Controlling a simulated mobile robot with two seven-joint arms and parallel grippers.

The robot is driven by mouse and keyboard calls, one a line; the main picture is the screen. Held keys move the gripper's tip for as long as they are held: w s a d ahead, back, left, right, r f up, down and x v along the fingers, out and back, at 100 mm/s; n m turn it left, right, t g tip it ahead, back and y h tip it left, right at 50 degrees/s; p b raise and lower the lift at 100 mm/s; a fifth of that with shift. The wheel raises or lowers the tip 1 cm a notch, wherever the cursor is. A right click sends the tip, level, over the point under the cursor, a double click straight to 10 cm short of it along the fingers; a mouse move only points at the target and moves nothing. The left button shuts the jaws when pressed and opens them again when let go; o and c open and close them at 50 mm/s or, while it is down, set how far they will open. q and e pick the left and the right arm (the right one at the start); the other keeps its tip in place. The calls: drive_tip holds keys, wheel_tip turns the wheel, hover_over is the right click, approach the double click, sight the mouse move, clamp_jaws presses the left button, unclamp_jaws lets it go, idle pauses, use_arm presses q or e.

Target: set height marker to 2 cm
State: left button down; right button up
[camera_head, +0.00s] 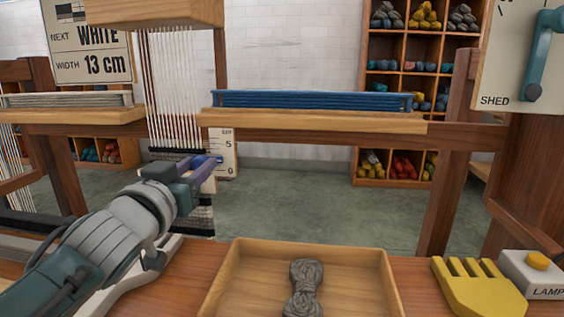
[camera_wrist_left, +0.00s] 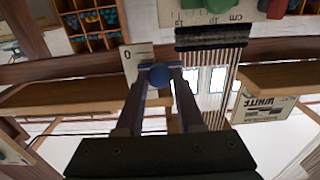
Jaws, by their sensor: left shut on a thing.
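The height marker is a small blue knob (camera_head: 217,159) on a white cm scale (camera_head: 229,148) beside the warp threads in the head view. The scale shows a 5 above and a 0 below, and the knob sits between them; its exact reading is too small to tell. My left gripper (camera_head: 207,163) is shut on the knob, reaching up from the lower left. In the left wrist view my left gripper (camera_wrist_left: 158,72) has its fingers around the round blue knob (camera_wrist_left: 158,76), and the scale (camera_wrist_left: 134,62) appears upside down beside it. My right gripper is not in view.
White warp threads (camera_head: 175,95) hang just left of the scale, with dark woven cloth below. A wooden ledge with blue yarn (camera_head: 313,100) is to the right. A wooden tray (camera_head: 247,290) with a grey skein (camera_head: 305,287), a yellow comb (camera_head: 476,292) and a lamp button (camera_head: 537,261) are in front.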

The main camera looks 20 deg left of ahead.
use_arm(q)
drive_tip(key=c, duration=0.6)
unclamp_jaws()
drive_tip(key=shift+o, duration=0.2)
drive_tip(key=shift+s, duration=0.1)
drive_tip(key=shift+s+d, duration=0.1)
drive_tip(key=shift+s, duration=0.2)
drive_tip(key=p+v, duration=0.2)
drive_tip(key=v, duration=0.7)
drive_tip(key=shift+s+p, duration=0.1)
drive_tip(key=shift+p, duration=0.2)
